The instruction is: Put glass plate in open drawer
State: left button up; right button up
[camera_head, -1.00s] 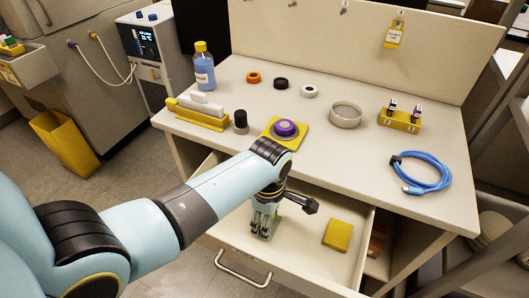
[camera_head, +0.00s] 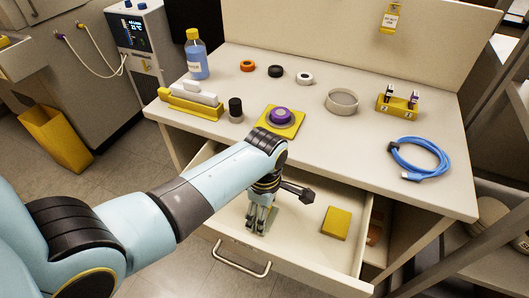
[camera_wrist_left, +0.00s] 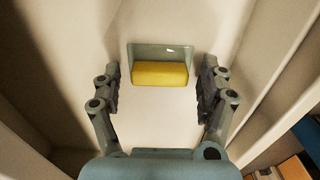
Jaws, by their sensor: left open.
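The drawer (camera_head: 300,251) is pulled out below the bench top and is open. My left gripper (camera_head: 261,226) points down into it, left of the middle. It is open in the left wrist view (camera_wrist_left: 160,88). The glass plate (camera_wrist_left: 160,49), pale green and clear with a yellow block along it, lies between and beyond the open fingers. In the head view a pale green edge of the glass plate (camera_head: 271,221) shows beside the fingers, which hide most of it. It appears to rest inside the drawer. My right gripper is not in view.
A yellow pad (camera_head: 336,223) lies in the drawer, right of the gripper. Above, the bench top holds a purple knob on a yellow base (camera_head: 281,116), a black-capped jar (camera_head: 235,110), a round dish (camera_head: 341,101) and a coiled blue cable (camera_head: 420,158).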

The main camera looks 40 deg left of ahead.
pick_arm(q)
notch_tip(320, 180, up, 12)
jog(key=p, duration=0.2)
dwell(0.6)
